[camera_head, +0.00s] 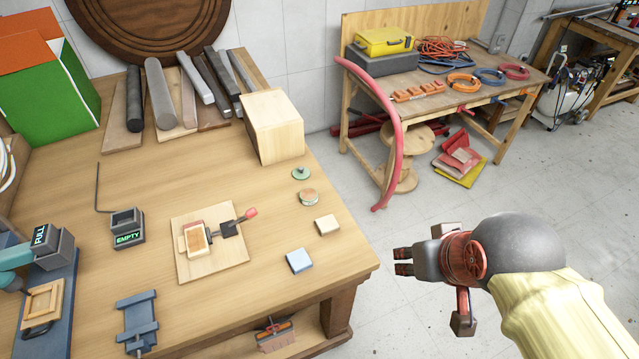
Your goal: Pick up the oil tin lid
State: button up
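A small green disc with a knob on top (301,173) lies flat on the wooden workbench, right of the pale wooden block; it looks like the oil tin lid. Just below it stands a small round tan and reddish piece (308,196), too small to identify surely. My gripper (403,262) is beyond the bench's right edge, over the floor, to the right of and below the disc in the picture. It is well apart from the disc and touches nothing. Its dark fingers point left; their gap is too small to judge. I see nothing held.
The workbench (350,258) holds a wooden block (273,127), a small tan block (327,225), a blue-topped block (299,261) and a toggle clamp on a board (208,265). A red hose (385,100) arches beside the far table.

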aim_at(301, 173)
jog(key=i+l+u, duration=0.15)
jog(key=l, duration=0.55)
jog(key=l+u, duration=0.1)
jog(key=l, duration=0.55)
jog(key=i+l+u, duration=0.15)
jog(key=l, duration=0.55)
jog(key=i+l+u, duration=0.25)
jog(key=i+l, duration=0.45)
jog(key=i+j+u, duration=0.1)
jog(key=i+j, duration=0.2)
jog(key=i, duration=0.15)
jog(key=i+j+u, duration=0.1)
jog(key=i, duration=0.4)
jog(key=j, duration=0.1)
